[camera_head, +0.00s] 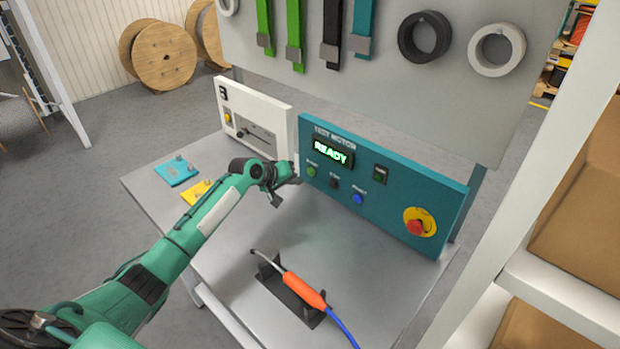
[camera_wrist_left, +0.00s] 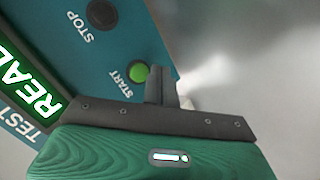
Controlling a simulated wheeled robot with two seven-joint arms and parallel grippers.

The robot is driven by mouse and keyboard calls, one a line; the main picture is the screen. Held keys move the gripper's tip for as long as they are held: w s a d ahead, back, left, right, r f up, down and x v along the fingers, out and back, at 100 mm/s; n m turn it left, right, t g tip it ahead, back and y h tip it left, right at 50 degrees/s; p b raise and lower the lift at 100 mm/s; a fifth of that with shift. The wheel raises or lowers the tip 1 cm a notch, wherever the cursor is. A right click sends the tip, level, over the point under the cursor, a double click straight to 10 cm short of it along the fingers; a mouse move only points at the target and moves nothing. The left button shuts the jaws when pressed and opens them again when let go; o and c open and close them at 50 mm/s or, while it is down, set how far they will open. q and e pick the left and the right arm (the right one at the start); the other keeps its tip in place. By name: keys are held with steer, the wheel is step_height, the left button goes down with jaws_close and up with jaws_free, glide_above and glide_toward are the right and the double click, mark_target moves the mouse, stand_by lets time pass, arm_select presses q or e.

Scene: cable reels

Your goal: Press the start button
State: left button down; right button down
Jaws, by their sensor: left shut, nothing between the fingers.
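The green start button (camera_head: 311,171) is at the left of the teal test motor panel (camera_head: 390,205). It also shows in the left wrist view (camera_wrist_left: 138,73), beside the word START. My left gripper (camera_head: 296,180) is shut and empty. Its tips are close to the panel, just left of the start button. In the left wrist view the shut fingers (camera_wrist_left: 161,74) appear right beside the green button, partly covering its edge. I cannot tell whether they touch it. The display (camera_head: 331,152) reads READY. My right gripper is not in view.
A black stop button (camera_head: 333,183), a blue button (camera_head: 358,198) and a red emergency stop (camera_head: 415,227) share the panel. An orange-handled soldering iron (camera_head: 303,290) rests on a stand on the grey bench. A white box (camera_head: 255,110) stands left of the panel.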

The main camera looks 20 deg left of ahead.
mark_target(310, 176)
arm_select(q)
steer(key=shift+w+d, duration=0.35)
steer(key=shift+w, duration=0.55)
steer(key=shift+r, duration=0.1)
stand_by(1.2)
steer(key=shift+w+d, duration=0.15)
steer(key=shift+w, duration=0.25)
steer(key=shift+w+d+b, duration=0.15)
steer(key=shift+w+b, duration=0.15)
steer(key=shift+w, duration=0.1)
stand_by(0.7)
steer(key=shift+s, duration=0.1)
steer(key=shift+s+a+p, duration=0.3)
steer(key=shift+s+p, duration=0.4)
